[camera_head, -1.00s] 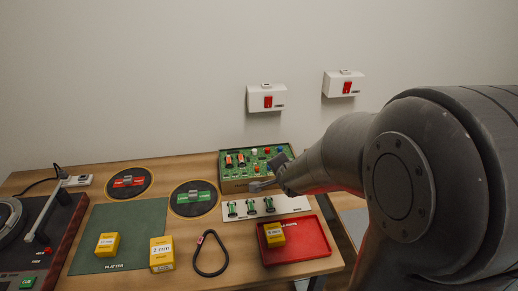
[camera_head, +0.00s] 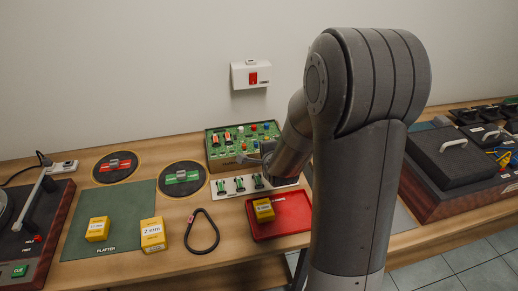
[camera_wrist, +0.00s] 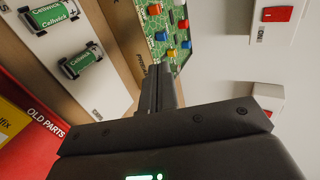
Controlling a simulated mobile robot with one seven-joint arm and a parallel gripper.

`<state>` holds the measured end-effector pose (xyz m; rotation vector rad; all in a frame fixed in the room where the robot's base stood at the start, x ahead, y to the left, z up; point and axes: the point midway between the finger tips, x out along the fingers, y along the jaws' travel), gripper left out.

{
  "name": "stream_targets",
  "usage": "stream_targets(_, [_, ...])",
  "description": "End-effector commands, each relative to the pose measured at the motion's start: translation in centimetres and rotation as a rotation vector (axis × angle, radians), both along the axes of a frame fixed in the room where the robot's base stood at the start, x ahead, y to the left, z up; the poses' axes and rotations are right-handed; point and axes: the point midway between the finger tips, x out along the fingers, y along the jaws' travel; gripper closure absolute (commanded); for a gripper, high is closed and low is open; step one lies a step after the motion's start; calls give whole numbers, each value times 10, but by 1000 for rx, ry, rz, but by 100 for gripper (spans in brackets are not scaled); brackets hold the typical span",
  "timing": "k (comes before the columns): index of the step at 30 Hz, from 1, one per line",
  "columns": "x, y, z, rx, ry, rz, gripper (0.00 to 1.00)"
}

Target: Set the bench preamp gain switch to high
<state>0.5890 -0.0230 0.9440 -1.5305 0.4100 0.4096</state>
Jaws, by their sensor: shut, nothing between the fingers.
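The bench preamp (camera_head: 214,160) is a box with a green circuit-board top carrying red, white and blue parts, at the back of the table. In the wrist view the green top (camera_wrist: 160,42) shows several coloured knobs or caps, and its front side has partly hidden lettering. I cannot tell which part is the gain switch or how it is set. My gripper (camera_head: 243,159) is at the preamp's front edge. In the wrist view its fingers (camera_wrist: 158,72) are shut and empty, tips overlapping the board's near edge; contact is unclear.
A white strip with green cylinders (camera_head: 221,187) lies before the preamp. A red tray (camera_head: 290,222) holds a yellow box. A black cord loop (camera_head: 187,234) and yellow boxes are nearby. A white wall box (camera_head: 243,82) has a red switch.

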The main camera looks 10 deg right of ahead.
Motion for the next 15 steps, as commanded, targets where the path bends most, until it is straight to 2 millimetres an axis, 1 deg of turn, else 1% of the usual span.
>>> stream_targets(5, [10, 1, -6, 0, 2, 1, 100])
stream_targets(8, [22, 1, -14, 0, 3, 2, 100])
stream_targets(15, [55, 1, -33, 0, 3, 1, 100])
